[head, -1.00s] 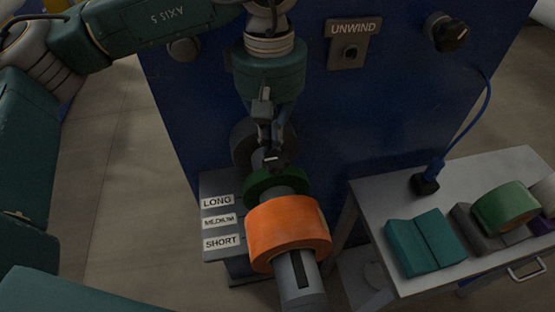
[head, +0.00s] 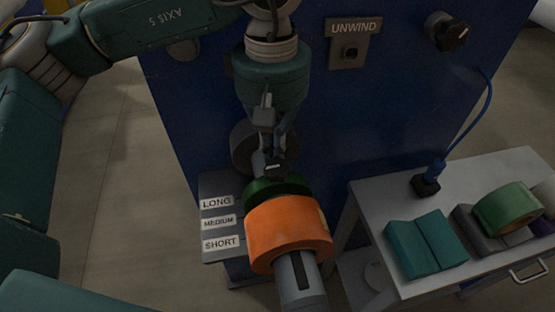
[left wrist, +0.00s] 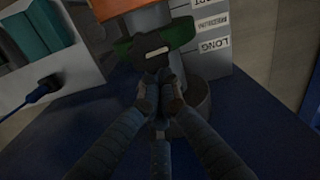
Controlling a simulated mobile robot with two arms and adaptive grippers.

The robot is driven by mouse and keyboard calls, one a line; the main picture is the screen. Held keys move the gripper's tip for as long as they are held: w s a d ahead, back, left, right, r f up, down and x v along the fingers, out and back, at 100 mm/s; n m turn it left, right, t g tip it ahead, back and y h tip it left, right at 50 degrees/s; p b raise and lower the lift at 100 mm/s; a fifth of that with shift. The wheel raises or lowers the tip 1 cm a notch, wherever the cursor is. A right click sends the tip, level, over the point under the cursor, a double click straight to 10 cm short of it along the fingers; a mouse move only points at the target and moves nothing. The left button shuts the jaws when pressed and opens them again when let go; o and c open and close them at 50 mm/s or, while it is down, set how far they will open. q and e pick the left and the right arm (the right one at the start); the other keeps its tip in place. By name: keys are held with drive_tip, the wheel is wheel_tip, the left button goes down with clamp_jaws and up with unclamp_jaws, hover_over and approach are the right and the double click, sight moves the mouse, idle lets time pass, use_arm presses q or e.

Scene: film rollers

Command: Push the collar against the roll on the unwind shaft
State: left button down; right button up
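The orange roll (head: 288,232) sits on the grey unwind shaft (head: 300,283), which points out from the blue machine. The green collar (head: 262,192) is on the shaft behind the roll, with a dark piece bearing a white mark at its top. In the head view the collar's edge meets the roll's edge. In the left wrist view a short stretch of grey shaft shows between the collar (left wrist: 180,33) and the roll (left wrist: 124,4). My left gripper (head: 271,158) points down at the collar's machine side, its fingertips close together; whether they grip anything is unclear. My right gripper is out of view.
A plate labelled LONG, MEDIUM, SHORT (head: 220,223) lies left of the shaft. A grey side table (head: 375,195) at right holds teal blocks (head: 425,243) and a green roll (head: 507,208).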

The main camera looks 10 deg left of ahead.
use_arm(q)
drive_tip(key=shift+s+d+b, duration=0.25)
drive_tip(key=shift+s+d, duration=0.05)
drive_tip(key=shift+s, duration=0.35)
drive_tip(key=shift+s+d+b, duration=0.25)
drive_tip(key=shift+s, duration=0.4)
drive_tip(key=shift+w+a, duration=0.3)
drive_tip(key=shift+w, duration=0.35)
drive_tip(key=shift+r+p, duration=2.45)
drive_tip(key=shift+r, duration=2.1)
